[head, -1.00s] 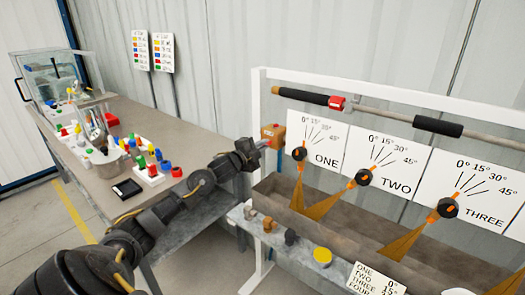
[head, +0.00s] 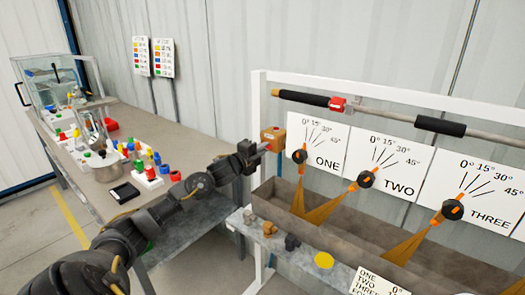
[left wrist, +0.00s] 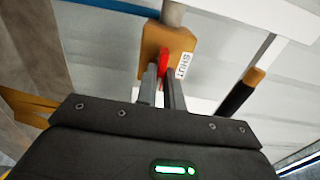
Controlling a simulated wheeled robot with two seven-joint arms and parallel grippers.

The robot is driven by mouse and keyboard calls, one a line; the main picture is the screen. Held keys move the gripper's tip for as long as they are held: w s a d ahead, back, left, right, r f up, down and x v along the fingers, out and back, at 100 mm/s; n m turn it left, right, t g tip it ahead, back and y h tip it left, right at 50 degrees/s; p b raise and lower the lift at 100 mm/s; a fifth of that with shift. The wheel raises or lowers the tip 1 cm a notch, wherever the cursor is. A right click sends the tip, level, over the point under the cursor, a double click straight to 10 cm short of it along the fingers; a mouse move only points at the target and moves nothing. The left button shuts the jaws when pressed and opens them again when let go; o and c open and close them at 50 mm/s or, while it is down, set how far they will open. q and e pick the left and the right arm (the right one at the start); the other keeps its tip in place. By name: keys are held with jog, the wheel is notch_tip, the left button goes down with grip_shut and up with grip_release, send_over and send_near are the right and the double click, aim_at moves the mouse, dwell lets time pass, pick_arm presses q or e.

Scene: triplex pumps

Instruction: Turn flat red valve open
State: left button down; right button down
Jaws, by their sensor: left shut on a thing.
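The flat red valve handle (left wrist: 164,62) sits on the face of an orange-brown valve block (left wrist: 170,42) marked SHUT in the left wrist view. In the head view the block (head: 273,134) is fixed by the white frame, left of the ONE panel, and a bit of red shows at its lower edge. My left gripper (head: 262,148) reaches it from the left. In the left wrist view its two narrow fingers (left wrist: 162,85) are shut on the red handle, one on each side. The fingertips partly hide the handle. My right gripper is not in view.
Dial panels ONE (head: 316,145), TWO (head: 383,168) and THREE (head: 485,200) with orange pointers stand right of the block, above a grey trough (head: 345,228). A pipe with black grips (head: 305,97) runs above. A bench (head: 128,170) with coloured parts is at left.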

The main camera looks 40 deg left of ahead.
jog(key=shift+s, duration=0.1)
pick_arm(q)
jog(key=c, duration=1.5)
grip_release()
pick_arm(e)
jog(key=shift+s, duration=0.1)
